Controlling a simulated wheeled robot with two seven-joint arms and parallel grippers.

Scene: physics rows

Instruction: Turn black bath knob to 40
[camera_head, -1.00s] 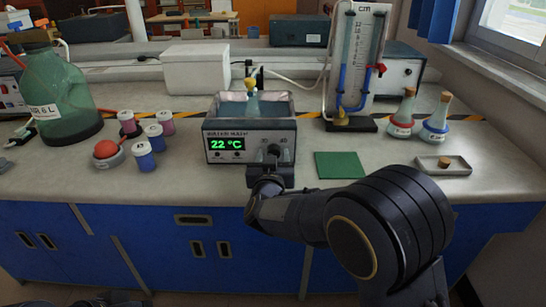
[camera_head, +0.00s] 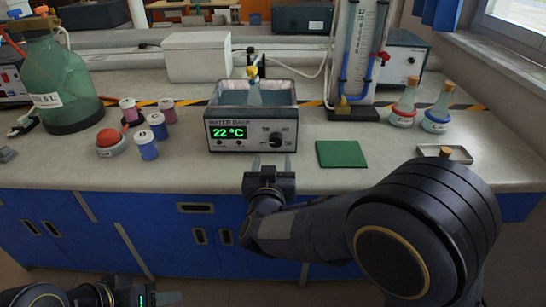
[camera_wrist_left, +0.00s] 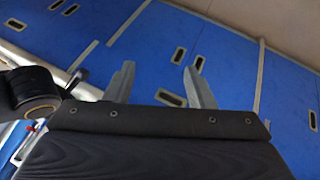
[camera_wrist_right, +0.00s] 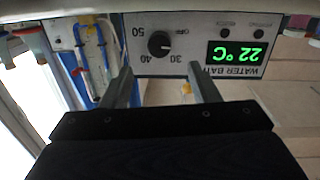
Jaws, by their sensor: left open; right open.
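The black knob (camera_head: 275,139) is on the lower right front of the water bath (camera_head: 224,145), whose green display reads 22 °C. Labels 30, 40 and 50 surround the knob. It also shows upside down in the right wrist view (camera_wrist_right: 160,44); I cannot tell its exact pointer setting. My right gripper (camera_head: 269,178) is open and empty, in front of the bath below the knob and apart from it. In the right wrist view its fingers (camera_wrist_right: 158,75) point toward the panel. My left gripper (camera_wrist_left: 159,72) is open and empty, low before the blue cabinets.
A green mat (camera_head: 341,154) lies right of the bath. Flasks (camera_head: 404,103) and a tray (camera_head: 445,153) stand further right. Several small jars (camera_head: 147,146) and a large green bottle (camera_head: 64,90) stand left. The counter directly before the bath is clear.

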